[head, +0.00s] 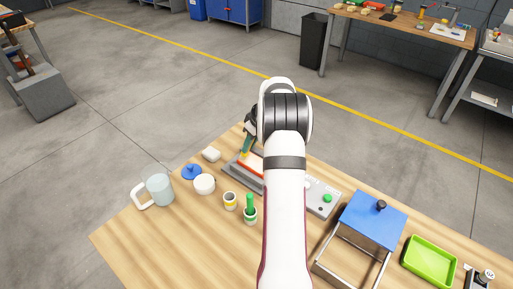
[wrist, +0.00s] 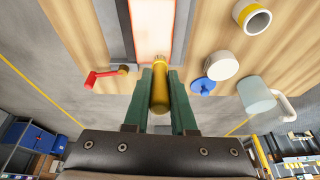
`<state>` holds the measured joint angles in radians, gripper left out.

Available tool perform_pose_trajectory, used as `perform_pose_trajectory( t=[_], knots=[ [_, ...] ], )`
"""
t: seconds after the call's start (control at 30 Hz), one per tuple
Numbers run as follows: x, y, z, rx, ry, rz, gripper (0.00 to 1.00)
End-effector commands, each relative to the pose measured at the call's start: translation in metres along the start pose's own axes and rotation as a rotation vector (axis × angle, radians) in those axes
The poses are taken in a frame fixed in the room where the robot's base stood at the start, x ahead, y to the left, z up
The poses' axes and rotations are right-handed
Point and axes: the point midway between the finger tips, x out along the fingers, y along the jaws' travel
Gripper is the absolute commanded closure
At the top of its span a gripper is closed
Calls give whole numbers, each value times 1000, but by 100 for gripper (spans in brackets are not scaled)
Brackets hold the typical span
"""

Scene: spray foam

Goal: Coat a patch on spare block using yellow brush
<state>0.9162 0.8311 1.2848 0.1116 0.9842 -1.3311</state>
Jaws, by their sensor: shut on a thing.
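My gripper (wrist: 160,82) has dark green fingers and is shut on the yellow brush (wrist: 160,98). The brush's bristle end points at a pale block (wrist: 153,22) with a glowing red-orange outline, seated in a grey fixture (wrist: 119,35). I cannot tell whether the bristles touch it. In the head view my gripper (head: 247,143) is over the fixture, largely hidden by my arm, with a bit of yellow below the fingers. The block's red edge (head: 251,163) shows there. A smaller whitish block (head: 211,154) lies on the table left of the fixture; I cannot tell which is the spare block.
Left of the fixture are a blue lid (head: 191,172), white jar (head: 204,184) and clear pitcher (head: 158,189). A yellow-banded cup (head: 230,202) and green brush (head: 250,204) in a cup stand in front. A blue-topped stand (head: 372,219) and green tray (head: 430,260) are right.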

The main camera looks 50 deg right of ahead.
Motion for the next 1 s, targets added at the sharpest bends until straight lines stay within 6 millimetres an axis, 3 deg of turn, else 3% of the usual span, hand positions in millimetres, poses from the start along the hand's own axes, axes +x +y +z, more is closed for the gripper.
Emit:
perform_pose_trajectory(
  t=[0.23, 0.3, 1.0],
  knots=[
    [2, -1, -17, 0, 0, 1, 100],
    [-14, -1, -23, -1, 2, 4, 100],
    [-67, -3, -41, 0, 0, 1, 100]
  ],
)
